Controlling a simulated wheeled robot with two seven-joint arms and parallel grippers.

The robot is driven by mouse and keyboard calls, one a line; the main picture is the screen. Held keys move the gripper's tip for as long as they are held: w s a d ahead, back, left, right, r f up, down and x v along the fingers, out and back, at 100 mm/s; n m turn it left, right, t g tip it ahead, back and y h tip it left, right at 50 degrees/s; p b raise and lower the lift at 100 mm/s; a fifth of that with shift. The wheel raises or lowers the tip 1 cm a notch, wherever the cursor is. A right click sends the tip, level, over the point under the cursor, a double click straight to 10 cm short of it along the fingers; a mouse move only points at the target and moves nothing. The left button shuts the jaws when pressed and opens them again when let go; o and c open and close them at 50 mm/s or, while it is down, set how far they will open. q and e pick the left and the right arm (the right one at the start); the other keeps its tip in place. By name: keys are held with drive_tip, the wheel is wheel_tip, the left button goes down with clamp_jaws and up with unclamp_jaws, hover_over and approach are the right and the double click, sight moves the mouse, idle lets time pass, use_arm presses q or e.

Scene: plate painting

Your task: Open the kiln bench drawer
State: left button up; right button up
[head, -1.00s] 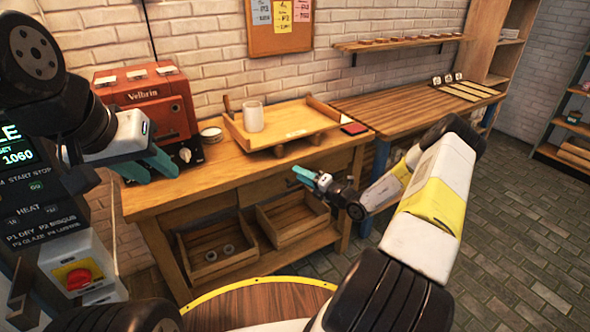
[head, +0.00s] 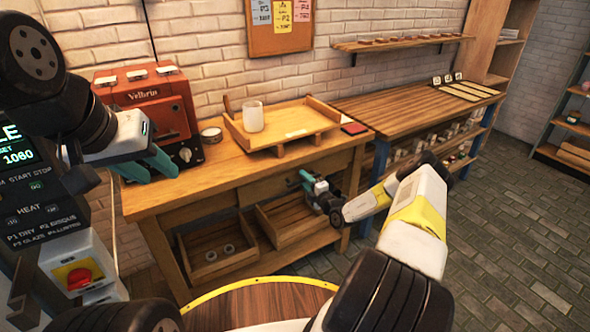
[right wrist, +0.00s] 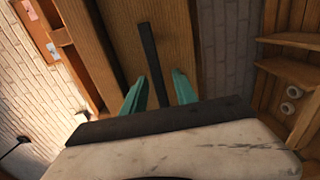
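The kiln bench (head: 200,180) stands against the brick wall. Its drawer front (head: 268,188) is under the top and looks flush, so the drawer appears shut. My right gripper (head: 308,180) is at the drawer front. In the right wrist view its teal fingers (right wrist: 158,88) are apart, with the dark bar handle (right wrist: 149,55) running between them across the wooden drawer front (right wrist: 172,40). I cannot tell whether the fingers touch the bar. My left gripper (head: 148,168) is at the left, empty, its fingers seeming apart, in front of the bench's left end.
A wooden tray (head: 312,137) with a pale cup (head: 253,117) and a red kiln (head: 150,108) stand on the bench. Two open crates (head: 217,266) sit on the shelf below. A round table (head: 255,302) is in front. The floor at right is clear.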

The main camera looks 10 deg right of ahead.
clamp_jaws()
idle(1.4)
